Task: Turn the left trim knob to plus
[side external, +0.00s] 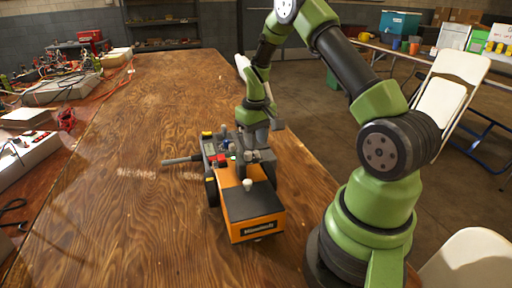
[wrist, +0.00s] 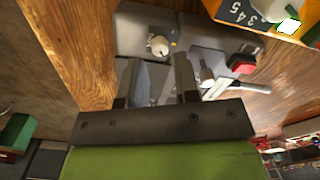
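An orange and black wheeled machine (side external: 252,212) stands on the wooden table, with a control panel at its far end. In the wrist view, a round off-white knob (wrist: 158,46) sits on a grey panel (wrist: 138,32), with a small yellow mark beside it. I cannot tell whether this is the left trim knob, nor read its setting. My gripper (wrist: 156,68) is open and points at the panel. The knob shows just beyond the gap between the fingertips, apart from them. In the side view, my gripper (side external: 262,148) is low over the panel and hides part of it.
A red button (wrist: 242,63) and a pale lever (wrist: 222,87) are on the panel right of my fingers. A grey rod (side external: 182,160) sticks out left of the machine. The table (side external: 130,210) is clear around it.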

